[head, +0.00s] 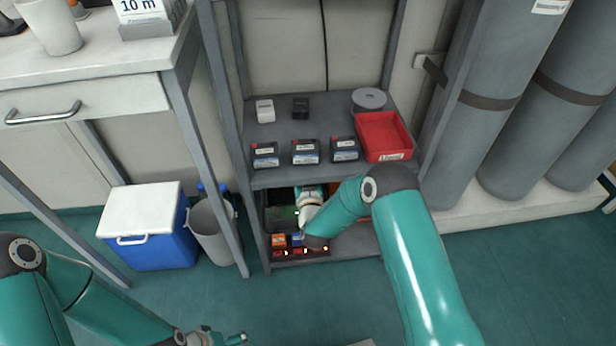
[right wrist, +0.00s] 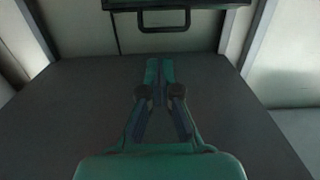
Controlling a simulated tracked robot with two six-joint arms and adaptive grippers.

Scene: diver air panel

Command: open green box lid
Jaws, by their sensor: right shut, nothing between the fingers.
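A dark box with a black handle (right wrist: 163,22) shows at the top edge of the right wrist view; its colour is hard to tell there. In the head view a dark green shape (head: 276,212), which may be the green box, sits on the lower shelf, partly hidden by my right arm. I cannot tell the state of its lid. My right gripper (right wrist: 160,68) is shut and empty, its fingertips pointing toward the handle but apart from it in the picture. My left gripper (head: 236,338) is low at the bottom edge, away from the shelf; its jaws are unclear.
The upper shelf (head: 225,140) holds several dark labelled packs and a red tray (head: 383,137). Small orange and red items (head: 279,241) lie at the lower shelf's front. Metal posts frame the shelves. A blue cooler (head: 160,245) and grey bin (head: 212,232) stand left; grey cylinders (head: 490,80) right.

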